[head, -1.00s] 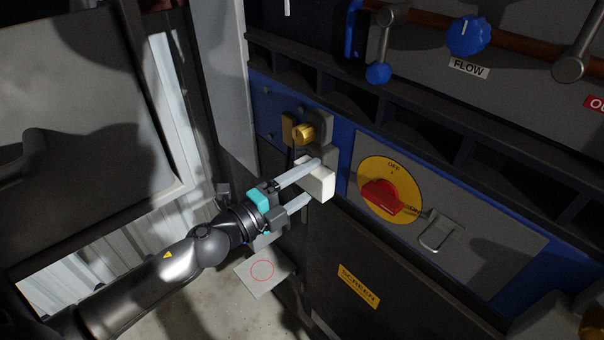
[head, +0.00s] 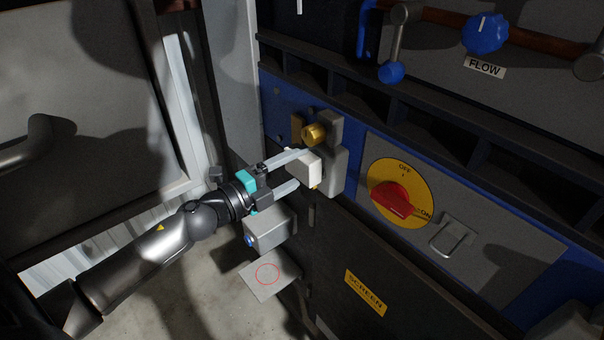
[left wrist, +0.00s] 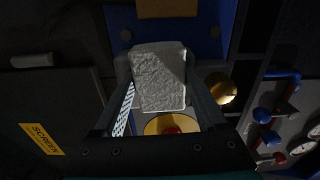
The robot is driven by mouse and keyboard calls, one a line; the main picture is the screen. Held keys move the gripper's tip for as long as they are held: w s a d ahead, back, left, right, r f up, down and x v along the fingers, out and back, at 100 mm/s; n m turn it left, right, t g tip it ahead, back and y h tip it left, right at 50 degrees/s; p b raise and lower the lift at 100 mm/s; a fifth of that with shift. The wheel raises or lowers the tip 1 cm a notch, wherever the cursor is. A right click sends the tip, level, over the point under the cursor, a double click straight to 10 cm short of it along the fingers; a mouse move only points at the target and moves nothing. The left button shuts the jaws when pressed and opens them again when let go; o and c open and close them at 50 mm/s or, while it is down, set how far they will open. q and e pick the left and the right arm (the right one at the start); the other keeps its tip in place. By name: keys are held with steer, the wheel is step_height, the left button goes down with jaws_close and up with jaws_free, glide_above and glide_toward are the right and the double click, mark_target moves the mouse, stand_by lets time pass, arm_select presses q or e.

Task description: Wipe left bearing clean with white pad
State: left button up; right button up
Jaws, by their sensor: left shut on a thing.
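My left gripper (head: 301,169) is shut on the white pad (head: 306,168), with one pale finger above it and one below. The pad is in front of a grey bearing block (head: 330,152) on the blue panel, just below a brass fitting (head: 314,133). I cannot tell if the pad touches the block. In the left wrist view the white pad (left wrist: 158,80), with a rough face, sits between the fingers, and the brass fitting (left wrist: 222,90) is to its right. The pad hides part of the bearing. My right gripper is not in view.
A yellow dial with a red knob (head: 392,200) and a metal handle (head: 452,238) are to the right. Below the gripper are a grey box (head: 270,228) and a plate with a red circle (head: 280,281). A door (head: 90,90) stands at the left.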

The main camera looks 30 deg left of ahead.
arm_select(q)
steer(key=shift+w+a+r, duration=0.1)
steer(key=shift+w+a, duration=0.25)
steer(key=shift+a, duration=0.4)
steer(key=shift+s+a, duration=0.25)
steer(key=shift+s, duration=0.35)
steer(key=shift+v, duration=2.25)
steer(key=shift+s, duration=0.1)
steer(key=p+v, duration=0.1)
steer(key=v, duration=0.1)
steer(key=shift+s+a, duration=0.1)
steer(key=shift+s, duration=0.3)
